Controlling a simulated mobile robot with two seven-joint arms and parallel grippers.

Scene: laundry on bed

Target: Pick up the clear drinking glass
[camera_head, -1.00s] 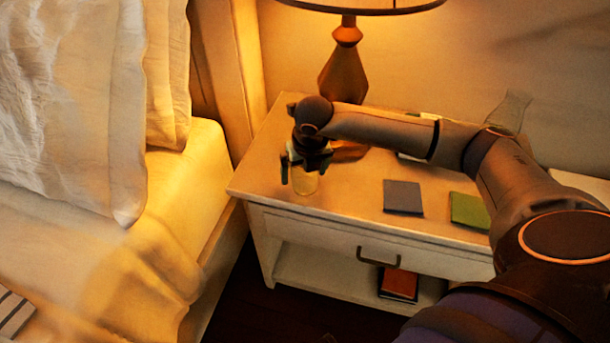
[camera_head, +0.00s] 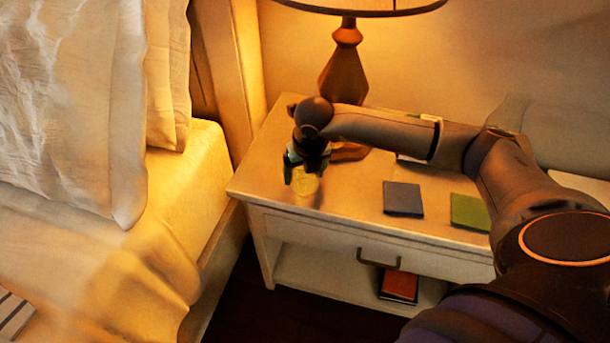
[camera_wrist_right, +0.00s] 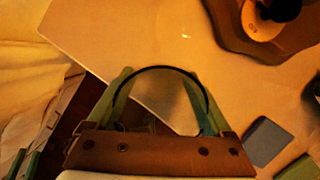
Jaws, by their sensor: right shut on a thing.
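The clear drinking glass (camera_head: 306,187) is at the left end of the white nightstand (camera_head: 335,215), near its front edge. In the right wrist view its curved rim (camera_wrist_right: 160,68) shows between the fingers. My right gripper (camera_head: 305,172) reaches down over the glass from above and is shut on it, one finger on either side; the fingers also show in the right wrist view (camera_wrist_right: 158,92). The gripper partly hides the glass, and I cannot tell whether its base is still touching the tabletop. My left gripper is not in view.
A lamp (camera_head: 343,70) stands just behind my right gripper. A grey-blue book (camera_head: 402,198) and a green one (camera_head: 469,212) lie to the right on the nightstand. The bed (camera_head: 185,185) is at the left. An orange book (camera_head: 399,285) lies on the lower shelf.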

